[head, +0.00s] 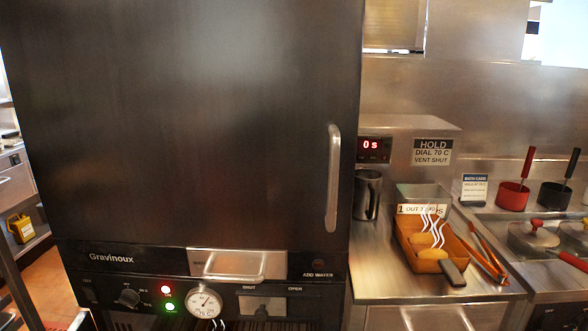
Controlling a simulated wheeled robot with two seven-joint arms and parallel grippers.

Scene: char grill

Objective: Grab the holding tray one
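A brown-orange tray (409,251) sits on the steel counter right of the tall dark cabinet. A card (423,210) at its back edge reads "1 OUT" and more that I cannot read clearly. Rounded pale-brown pieces (430,254) lie in the tray, with white wavy steam marks above them. Its dark handle (453,273) points toward the front right. Neither of my grippers shows clearly in the head view.
The dark Gravinoux cabinet (190,120) is shut, with a vertical handle (333,178). Orange tongs (485,252) lie right of the tray. A metal jug (367,194) stands behind left. Red (513,195) and black pots stand farther right. Bare counter (385,285) lies left of the tray.

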